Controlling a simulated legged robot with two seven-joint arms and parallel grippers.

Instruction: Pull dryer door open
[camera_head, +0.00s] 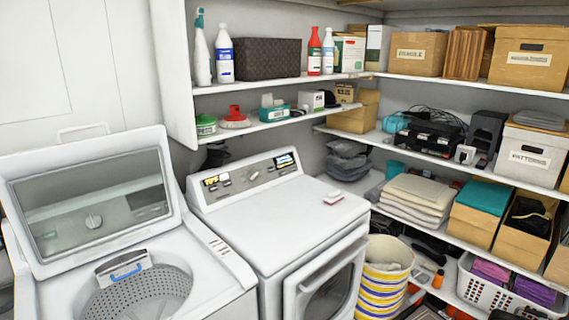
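The white dryer (290,222) stands in the middle, beside a top-loading washer. Its door (330,276) is on the front face, at the lower right of the machine, with a dark window and a pale handle bar (334,265) along its upper part. The door looks closed, flush with the front; its lower part is cut off by the picture's bottom edge. Neither of my grippers shows in the head view, so their state and distance from the door are hidden.
The washer (228,262) on the left has its lid (92,200) raised. A striped basket (385,280) stands close to the right of the dryer door. Loaded shelves (450,165) line the back and right walls.

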